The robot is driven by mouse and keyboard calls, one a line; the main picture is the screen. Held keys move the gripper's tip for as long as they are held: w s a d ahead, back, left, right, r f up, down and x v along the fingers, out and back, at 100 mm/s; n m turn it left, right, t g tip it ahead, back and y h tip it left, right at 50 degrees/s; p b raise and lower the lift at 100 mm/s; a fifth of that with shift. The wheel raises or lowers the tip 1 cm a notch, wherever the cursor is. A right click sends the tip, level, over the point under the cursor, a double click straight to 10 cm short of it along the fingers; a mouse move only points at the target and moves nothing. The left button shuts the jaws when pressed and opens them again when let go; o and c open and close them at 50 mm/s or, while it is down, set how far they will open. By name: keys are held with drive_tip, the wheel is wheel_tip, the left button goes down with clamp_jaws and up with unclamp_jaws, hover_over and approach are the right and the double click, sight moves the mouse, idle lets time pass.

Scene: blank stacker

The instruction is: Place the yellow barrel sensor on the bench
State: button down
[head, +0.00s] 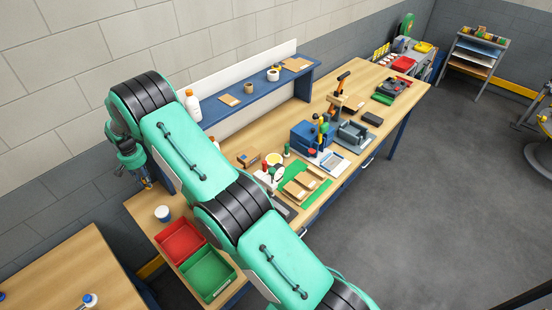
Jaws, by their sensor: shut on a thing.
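My gripper (146,181) is at the left, small in the head view, above the left end of the wooden bench (143,206). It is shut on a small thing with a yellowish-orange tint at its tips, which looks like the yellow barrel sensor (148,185). Its shape is too small to make out, and it appears apart from the bench top. My green arm crosses the middle of the view and hides part of the bench.
A blue shelf (225,112) runs along the back. Tools, a blue machine (308,136) and boards crowd the middle.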

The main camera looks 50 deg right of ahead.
drive_tip(key=shift+f, duration=0.5)
drive_tip(key=shift+f, duration=0.1)
drive_tip(key=shift+f+p, duration=0.5)
drive_tip(key=shift+f, duration=2.35)
drive_tip(key=shift+f+p, duration=0.4)
drive_tip(key=shift+f, duration=1.65)
drive_tip(key=shift+f, duration=0.2)
drive_tip(key=c, duration=1.5)
unclamp_jaws()
drive_tip(key=shift+r, duration=0.15)
